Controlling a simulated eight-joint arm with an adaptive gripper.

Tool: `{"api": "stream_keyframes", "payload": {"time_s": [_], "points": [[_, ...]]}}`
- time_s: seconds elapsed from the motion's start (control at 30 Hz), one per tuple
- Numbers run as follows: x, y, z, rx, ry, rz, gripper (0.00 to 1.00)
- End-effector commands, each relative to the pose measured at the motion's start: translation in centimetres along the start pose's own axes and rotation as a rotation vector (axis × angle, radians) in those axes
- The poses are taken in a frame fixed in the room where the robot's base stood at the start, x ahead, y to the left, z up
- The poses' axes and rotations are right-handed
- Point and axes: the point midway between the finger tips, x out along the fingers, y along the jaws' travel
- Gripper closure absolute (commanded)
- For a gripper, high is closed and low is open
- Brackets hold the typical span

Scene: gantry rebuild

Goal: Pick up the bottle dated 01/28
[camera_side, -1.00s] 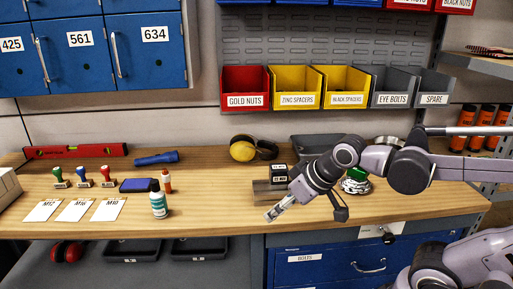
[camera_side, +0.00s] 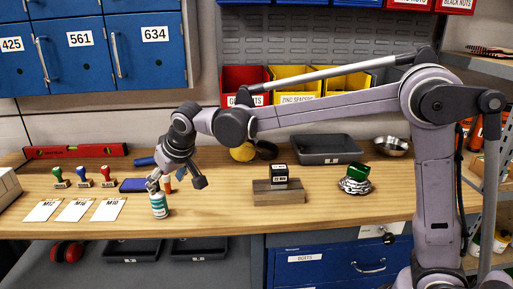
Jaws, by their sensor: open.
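A small bottle (camera_side: 159,206) with a white and teal label stands upright near the front edge of the wooden bench (camera_side: 225,212), left of the middle. Its label is too small to read, so I cannot see a date. My gripper (camera_side: 154,186) is open and points down at the top of this bottle. The fingers hide the bottle's dark cap, and I cannot tell whether they touch it. A small orange bottle (camera_side: 168,185) stands just behind it, partly hidden by my gripper.
A wooden block (camera_side: 279,196) carries a black and white box (camera_side: 279,174). A grey tray (camera_side: 324,149) sits behind. The bench front between bottle and block is clear.

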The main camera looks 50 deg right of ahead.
Motion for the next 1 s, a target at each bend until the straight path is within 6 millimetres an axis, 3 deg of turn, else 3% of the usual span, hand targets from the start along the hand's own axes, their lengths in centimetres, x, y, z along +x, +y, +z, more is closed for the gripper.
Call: {"api": "stream_keyframes", "payload": {"time_s": [0.4, 0.67, 1.0], "points": [[5.0, -0.4, -0.2, 0.001, -0.001, 0.001, 0.35], [6.7, -0.5, -0.1, 0.001, -0.001, 0.000, 0.35], [10.8, -0.7, 0.1, 0.000, -0.001, 0.000, 0.35]]}}
